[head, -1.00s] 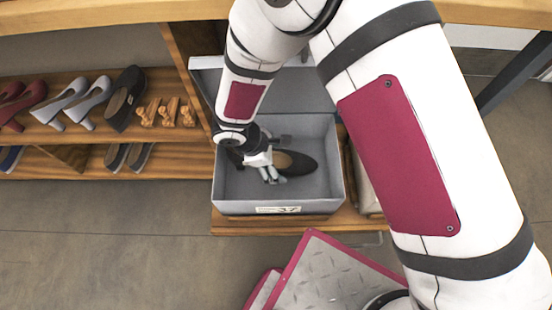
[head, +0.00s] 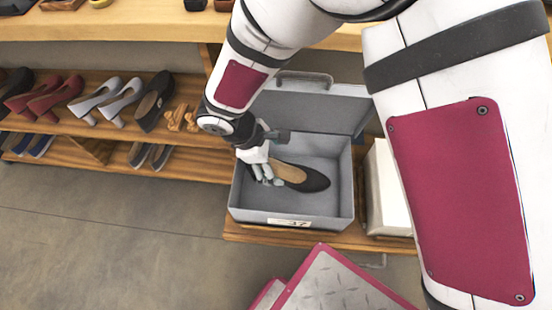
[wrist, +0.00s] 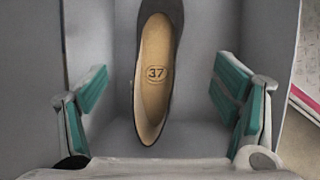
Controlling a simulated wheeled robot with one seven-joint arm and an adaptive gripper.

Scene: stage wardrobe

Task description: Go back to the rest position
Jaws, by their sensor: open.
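My gripper (head: 266,178) is over the open grey box in the head view, above the box's left part. In the wrist view my gripper (wrist: 165,105) has its green-padded fingers wide apart with nothing between the pads. A black shoe (head: 318,184) with a tan insole lies in the grey box (head: 290,211); its other end is partly hidden by the gripper. The shoe also shows in the wrist view (wrist: 155,75), with "37" on its insole, beyond the fingers and apart from them.
The box's raised lid (head: 305,107) stands behind it. A white box (head: 386,190) is close on its right. Shelves at left hold several shoes, including grey pumps (head: 108,98) and a black shoe (head: 153,103). Open floor (head: 120,220) lies at front left.

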